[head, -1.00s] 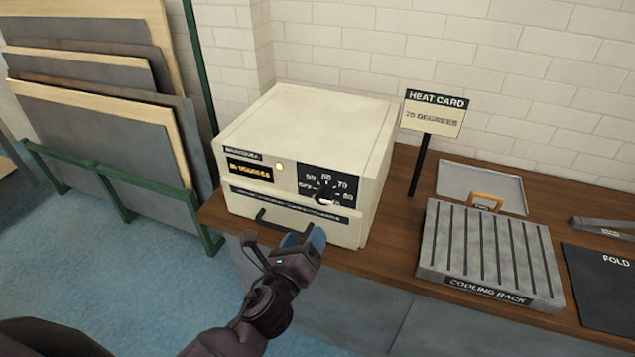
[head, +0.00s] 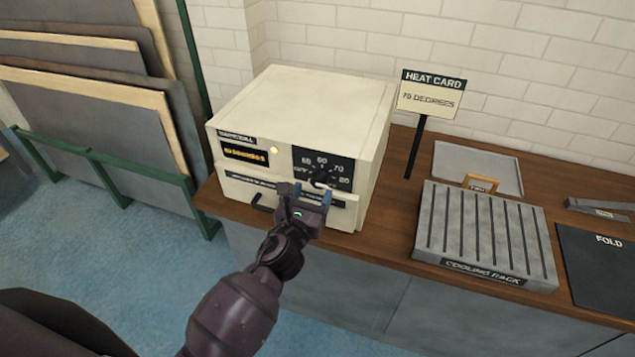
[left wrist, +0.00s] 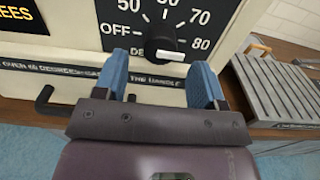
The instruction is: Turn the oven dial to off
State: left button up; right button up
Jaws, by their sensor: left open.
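The oven (head: 300,105) is a cream box on the wooden counter. Its dial (head: 321,177) is a black knob on a dark scale panel, and it also shows in the left wrist view (left wrist: 160,38). The dial's white pointer points right and slightly down, just below the 80 mark. OFF (left wrist: 115,30) is printed left of the dial. My left gripper (head: 309,191) is open in front of the oven face. In the left wrist view its blue fingers (left wrist: 159,80) stand apart, left and right below the dial, not closed on it. My right gripper is not in view.
An oven handle (head: 262,203) sits below the panel. A heat card (head: 431,95) reading 75 degrees stands right of the oven. A cooling rack (head: 484,232), grey tray (head: 478,160) and fold mat (head: 600,270) lie further right. Boards in a green rack (head: 110,175) stand left.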

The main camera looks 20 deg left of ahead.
aim_at(318, 184)
pick_arm(q)
jog(key=shift+w+d, duration=0.1)
jog(key=shift+w, duration=1.9)
jog(key=c, duration=0.9)
